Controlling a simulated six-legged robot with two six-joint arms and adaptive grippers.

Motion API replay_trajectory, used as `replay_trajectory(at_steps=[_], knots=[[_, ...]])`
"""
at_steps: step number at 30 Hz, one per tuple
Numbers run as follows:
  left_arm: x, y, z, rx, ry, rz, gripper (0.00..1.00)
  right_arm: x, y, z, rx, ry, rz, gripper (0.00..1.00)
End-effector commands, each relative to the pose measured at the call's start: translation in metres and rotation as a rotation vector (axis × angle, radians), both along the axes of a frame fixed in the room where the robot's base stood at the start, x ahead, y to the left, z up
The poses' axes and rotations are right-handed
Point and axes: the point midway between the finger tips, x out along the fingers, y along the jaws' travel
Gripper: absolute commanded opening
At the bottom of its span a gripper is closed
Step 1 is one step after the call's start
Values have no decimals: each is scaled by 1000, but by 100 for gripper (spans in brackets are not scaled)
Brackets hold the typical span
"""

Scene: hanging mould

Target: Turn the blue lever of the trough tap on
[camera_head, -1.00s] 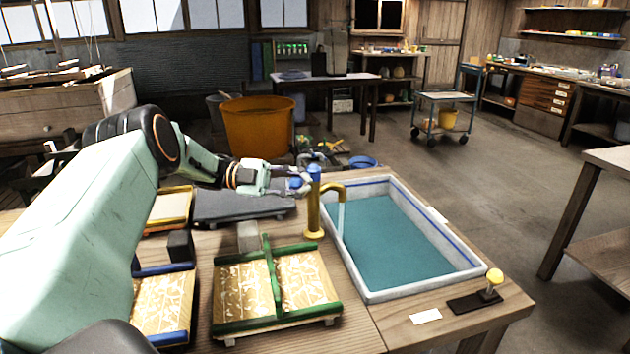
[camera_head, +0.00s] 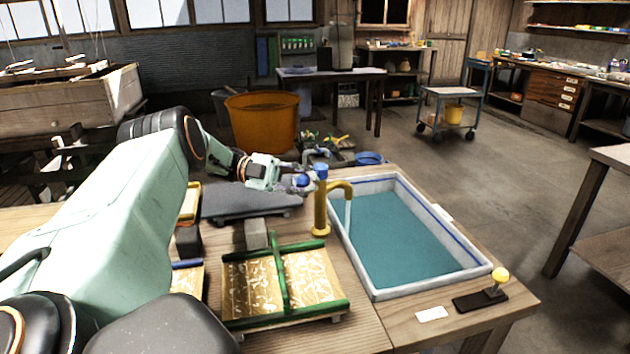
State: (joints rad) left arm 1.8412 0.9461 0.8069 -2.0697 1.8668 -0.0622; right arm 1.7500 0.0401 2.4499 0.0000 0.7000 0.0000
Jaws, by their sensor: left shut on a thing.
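The brass tap (camera_head: 320,212) stands upright at the left edge of the trough (camera_head: 375,290), with a blue cap on top. Its blue lever (camera_head: 302,180) points left from the cap. My left gripper (camera_head: 298,182) is shut on the lever, its fingers partly hiding it. A pale stream of water (camera_head: 348,212) runs from the spout into the trough, which holds teal water. My right gripper is not in view.
A green-framed mould (camera_head: 285,285) lies on the bench in front of the tap. A yellow-knobbed lever on a black base (camera_head: 482,298) stands at the front right corner. An orange tub (camera_head: 262,122) stands behind.

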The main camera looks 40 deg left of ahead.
Motion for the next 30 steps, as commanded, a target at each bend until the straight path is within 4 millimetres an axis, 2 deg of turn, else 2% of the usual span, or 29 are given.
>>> replay_trajectory(at_steps=[1,12,13,15,23,30], knots=[[-3,7,1,-1,-6,13,0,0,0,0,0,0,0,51],[-2,8,3,0,-11,16,0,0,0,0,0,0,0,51],[-2,8,3,-1,-11,17,24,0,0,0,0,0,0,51],[-2,7,3,0,-11,16,30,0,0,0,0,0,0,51],[0,5,2,-1,-8,10,52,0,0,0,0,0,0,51],[0,4,2,-1,-7,9,52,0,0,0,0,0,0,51]])
